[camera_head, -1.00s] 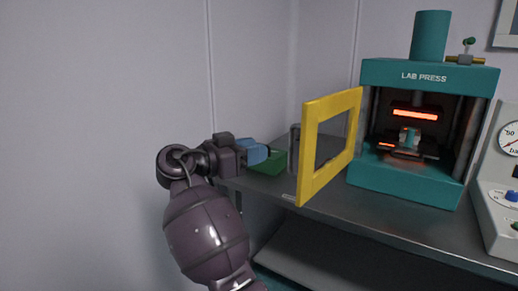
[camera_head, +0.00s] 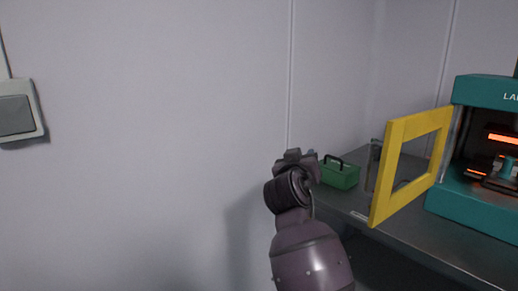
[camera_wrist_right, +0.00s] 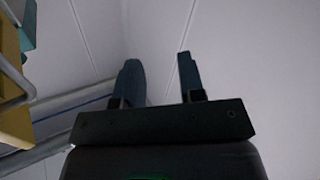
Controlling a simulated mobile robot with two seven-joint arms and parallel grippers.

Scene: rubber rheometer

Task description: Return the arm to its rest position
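One arm of mine rises from the bottom of the head view, beside the wall and left of the bench. I take it for the right arm, because the right wrist view also shows plain wall and a yellow part. My left gripper is not in view.
A green box (camera_head: 341,174) with a dark handle sits on the bench (camera_head: 420,228), just right of the gripper. The yellow door frame (camera_head: 392,160) stands open from the teal press (camera_head: 480,92). A grey wall box (camera_head: 16,113) hangs far left. The wall's front is clear.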

